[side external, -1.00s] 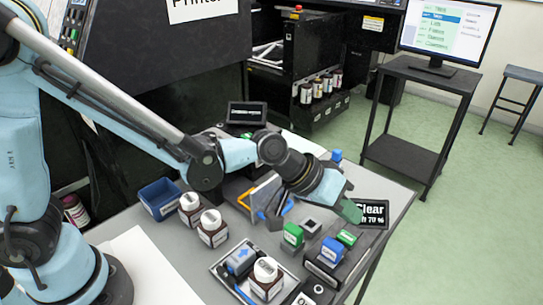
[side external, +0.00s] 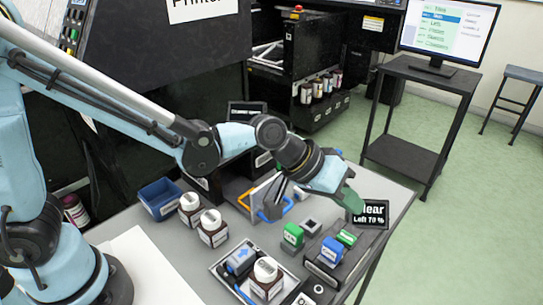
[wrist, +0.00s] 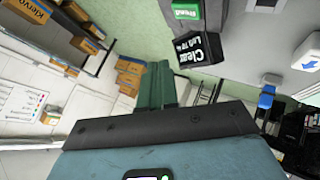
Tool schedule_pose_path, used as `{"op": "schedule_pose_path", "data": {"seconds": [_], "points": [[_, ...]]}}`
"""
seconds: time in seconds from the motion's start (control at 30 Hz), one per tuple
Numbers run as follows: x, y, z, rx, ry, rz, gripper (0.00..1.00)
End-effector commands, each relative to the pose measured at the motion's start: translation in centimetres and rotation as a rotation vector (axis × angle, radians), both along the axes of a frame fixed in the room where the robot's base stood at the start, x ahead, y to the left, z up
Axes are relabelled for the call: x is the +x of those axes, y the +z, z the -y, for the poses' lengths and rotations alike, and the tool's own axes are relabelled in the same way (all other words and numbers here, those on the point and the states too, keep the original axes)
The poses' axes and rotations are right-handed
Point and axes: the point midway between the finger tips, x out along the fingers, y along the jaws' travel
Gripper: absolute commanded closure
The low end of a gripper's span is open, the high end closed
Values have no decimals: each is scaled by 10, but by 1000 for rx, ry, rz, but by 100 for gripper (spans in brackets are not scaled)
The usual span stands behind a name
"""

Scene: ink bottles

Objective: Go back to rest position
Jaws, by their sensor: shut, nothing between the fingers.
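My gripper (side external: 350,201) is in the side external view, above the right part of the grey table (side external: 402,195). Its green fingers are together with nothing between them; they also show in the wrist view (wrist: 157,86). The fingertips are in front of the black display sign reading "Left 70 %" (side external: 372,220) and hide part of it. I cannot tell whether they touch it. The sign also shows in the wrist view (wrist: 200,50), to the right of the fingers.
Green-topped (side external: 293,234) and blue-topped (side external: 332,250) blocks stand below my gripper. White-capped brown bottles (side external: 212,228) and a blue bin (side external: 160,198) stand to the left. A tray (side external: 226,275) lies at the front with a bottle (side external: 266,276). Open floor lies right of the table.

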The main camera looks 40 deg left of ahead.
Motion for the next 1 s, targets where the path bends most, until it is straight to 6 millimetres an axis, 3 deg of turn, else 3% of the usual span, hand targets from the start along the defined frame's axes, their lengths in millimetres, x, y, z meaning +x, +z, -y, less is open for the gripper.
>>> {"op": "schedule_pose_path", "data": {"seconds": [0.13,0.27,0.5,0.7,0.83,1.0], "points": [[-3,11,-29,45,26,17,100],[-13,24,-74,124,65,41,100],[-47,37,-157,288,138,66,100],[-83,36,-213,421,191,65,100],[-101,32,-236,483,214,59,100],[-112,29,-250,523,227,53,100]]}}
